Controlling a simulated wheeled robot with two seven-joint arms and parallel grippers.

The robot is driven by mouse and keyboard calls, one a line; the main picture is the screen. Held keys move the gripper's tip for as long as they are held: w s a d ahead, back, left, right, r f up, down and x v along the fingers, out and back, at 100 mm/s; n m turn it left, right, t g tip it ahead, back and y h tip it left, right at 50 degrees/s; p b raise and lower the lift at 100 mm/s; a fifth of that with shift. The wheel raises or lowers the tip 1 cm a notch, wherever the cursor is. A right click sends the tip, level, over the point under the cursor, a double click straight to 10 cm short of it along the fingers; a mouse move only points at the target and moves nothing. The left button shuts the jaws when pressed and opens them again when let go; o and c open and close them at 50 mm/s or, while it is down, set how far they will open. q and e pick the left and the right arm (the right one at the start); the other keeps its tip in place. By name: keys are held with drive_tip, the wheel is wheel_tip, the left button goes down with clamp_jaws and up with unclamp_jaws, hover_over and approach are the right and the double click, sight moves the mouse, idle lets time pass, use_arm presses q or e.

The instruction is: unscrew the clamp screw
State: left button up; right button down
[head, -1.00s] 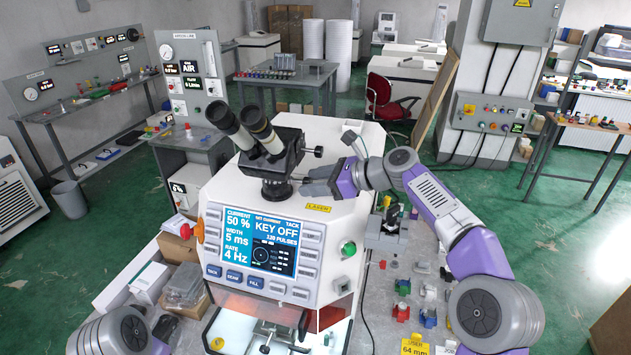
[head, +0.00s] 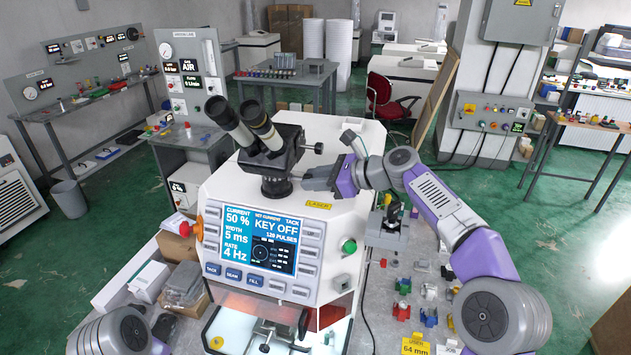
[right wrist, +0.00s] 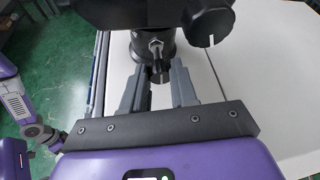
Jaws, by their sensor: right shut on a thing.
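The microscope head with twin eyepieces (head: 247,125) stands on a round black column (head: 277,186) on top of the white laser welder. In the right wrist view the clamp screw (right wrist: 157,50) sticks out of the column towards me, with a silver shank and a dark end. My right gripper (head: 318,178) is beside the column, on its right. In the head view the fingers hide the screw. My left gripper is out of view.
The welder's front panel (head: 258,240) reads KEY OFF. A black side knob (head: 318,148) juts from the microscope just above my right gripper. Small coloured parts (head: 402,312) lie on the grey bench at the right. The welder's white top is otherwise mostly clear.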

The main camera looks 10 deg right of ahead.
drive_tip(key=n+b, duration=0.1)
drive_tip(key=n+t+b, duration=0.1)
drive_tip(key=shift+s+f+t+b, duration=0.15)
drive_tip(key=shift+f+t+b, duration=0.1)
drive_tip(key=shift+t+b, duration=0.1)
drive_tip(key=shift+a+n+t+b, duration=0.1)
drive_tip(key=shift+n+t+b, duration=0.45)
drive_tip(key=shift+n+b, duration=0.75)
drive_tip(key=shift+r, duration=0.1)
drive_tip(key=c, duration=0.9)
unclamp_jaws()
drive_tip(key=shift+o, duration=0.2)
drive_tip(key=shift+b+v, duration=0.6)
drive_tip(key=shift+v, duration=3.25)
